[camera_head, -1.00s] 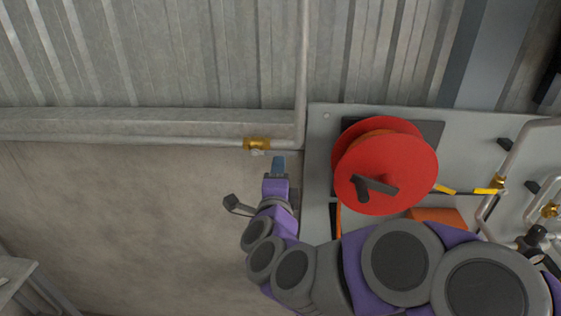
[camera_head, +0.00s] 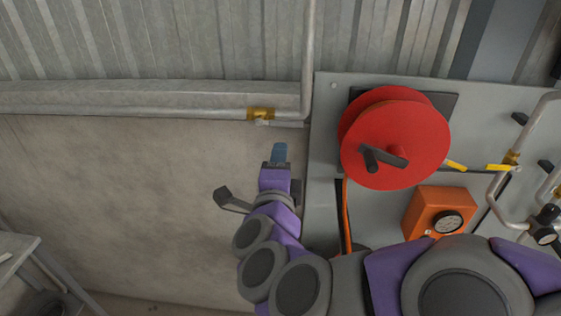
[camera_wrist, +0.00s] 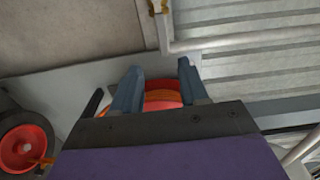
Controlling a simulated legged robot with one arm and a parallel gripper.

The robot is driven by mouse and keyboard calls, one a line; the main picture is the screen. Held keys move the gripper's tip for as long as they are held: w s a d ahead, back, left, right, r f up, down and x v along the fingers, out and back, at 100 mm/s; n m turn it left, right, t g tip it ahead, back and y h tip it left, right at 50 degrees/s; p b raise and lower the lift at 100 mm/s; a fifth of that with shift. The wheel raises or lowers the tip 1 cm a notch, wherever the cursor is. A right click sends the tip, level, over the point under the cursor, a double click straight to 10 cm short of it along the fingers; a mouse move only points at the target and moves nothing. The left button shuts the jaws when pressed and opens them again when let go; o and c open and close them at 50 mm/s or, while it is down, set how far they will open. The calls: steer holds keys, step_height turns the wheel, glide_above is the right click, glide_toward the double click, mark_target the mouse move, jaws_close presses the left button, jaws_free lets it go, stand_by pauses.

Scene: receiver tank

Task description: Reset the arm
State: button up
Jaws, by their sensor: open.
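My purple and grey arm reaches in from the lower right of the head view. My gripper (camera_head: 279,153) points up toward the wall, just below the brass pipe fitting (camera_head: 261,113) and left of the grey panel. In the wrist view, its two blue-grey fingers (camera_wrist: 160,84) stand apart with nothing held between them. The red reel (camera_head: 415,140) shows behind the fingers in the wrist view (camera_wrist: 163,97), apart from them as far as I can tell.
The grey panel (camera_head: 325,150) carries the reel, an orange box (camera_head: 428,205) with a gauge, and pipes with yellow-marked fittings at right. A grey pipe (camera_head: 180,115) runs along the wall. Bare wall lies left of my gripper. A grey table (camera_head: 15,255) stands lower left.

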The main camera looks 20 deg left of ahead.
steer(key=s+d+f+n+g+b, duration=0.2)
steer(key=s+d+f+n+g, duration=0.45)
steer(key=f, duration=0.25)
steer(key=s+d+f+n+g+b, duration=0.1)
steer(key=s+d+f+n+g, duration=0.5)
steer(key=d+f+n, duration=0.2)
steer(key=s+d+f+g+h, duration=0.2)
steer(key=s+d+g, duration=0.1)
steer(key=s+d, duration=0.4)
steer(key=s+d+f+g+h+b, duration=0.1)
steer(key=s+d+f+g+h, duration=0.1)
steer(key=s+d, duration=0.6)
steer(key=shift+d+g, duration=0.35)
steer(key=shift+g, duration=0.5)
steer(key=shift+n, duration=0.25)
